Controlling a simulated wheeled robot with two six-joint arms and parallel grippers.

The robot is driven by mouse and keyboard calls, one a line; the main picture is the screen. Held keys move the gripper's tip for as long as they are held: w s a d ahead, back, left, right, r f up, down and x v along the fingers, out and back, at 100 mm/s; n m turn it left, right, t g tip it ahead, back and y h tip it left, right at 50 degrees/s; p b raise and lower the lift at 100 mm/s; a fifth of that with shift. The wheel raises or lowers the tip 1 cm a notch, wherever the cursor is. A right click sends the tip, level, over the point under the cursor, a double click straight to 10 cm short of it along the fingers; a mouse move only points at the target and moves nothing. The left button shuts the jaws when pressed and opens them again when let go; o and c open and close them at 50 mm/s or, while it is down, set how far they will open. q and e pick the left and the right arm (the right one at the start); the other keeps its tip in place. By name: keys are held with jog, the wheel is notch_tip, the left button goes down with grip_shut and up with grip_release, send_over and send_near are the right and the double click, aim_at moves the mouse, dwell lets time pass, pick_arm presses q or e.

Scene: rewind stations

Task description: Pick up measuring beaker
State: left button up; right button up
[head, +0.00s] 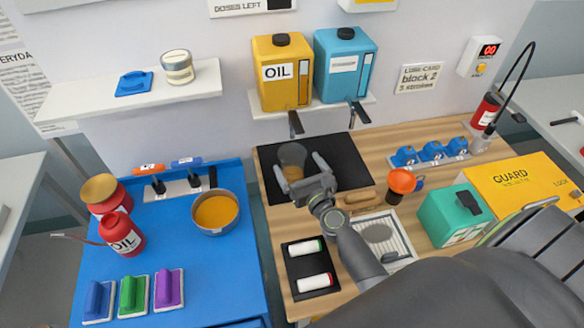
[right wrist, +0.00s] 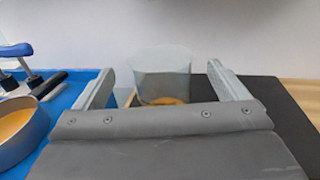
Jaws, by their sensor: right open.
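The measuring beaker (head: 292,158) is a clear, greyish cup standing upright on the black mat (head: 345,160) under the dispensers. A little amber content shows at its bottom. My right gripper (head: 300,172) is open just in front of the beaker. In the right wrist view the beaker (right wrist: 163,75) stands between the two spread fingers of the gripper (right wrist: 160,88), with a gap on each side. Its lower part is hidden by the gripper body. My left gripper is not in view.
Above the beaker, a yellow oil dispenser (head: 283,75) and a blue dispenser (head: 344,65) have spouts pointing down. A blue table (head: 190,262) with a pan of amber liquid (head: 215,212) is at left. An orange funnel-like cup (head: 402,181) stands right of the gripper.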

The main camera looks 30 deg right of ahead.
aim_at(287, 147)
jog(key=shift+w+d+r, duration=0.1)
jog(key=shift+w+r, duration=0.1)
jog(key=shift+w, duration=0.8)
jog(key=shift+w+d+f, duration=0.1)
jog(key=shift+w, duration=1.4)
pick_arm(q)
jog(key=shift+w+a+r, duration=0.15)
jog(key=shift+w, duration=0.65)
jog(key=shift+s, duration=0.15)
pick_arm(e)
jog(key=shift+s, duration=0.15)
jog(key=shift+c, duration=1.1)
jog(key=c, duration=1.2)
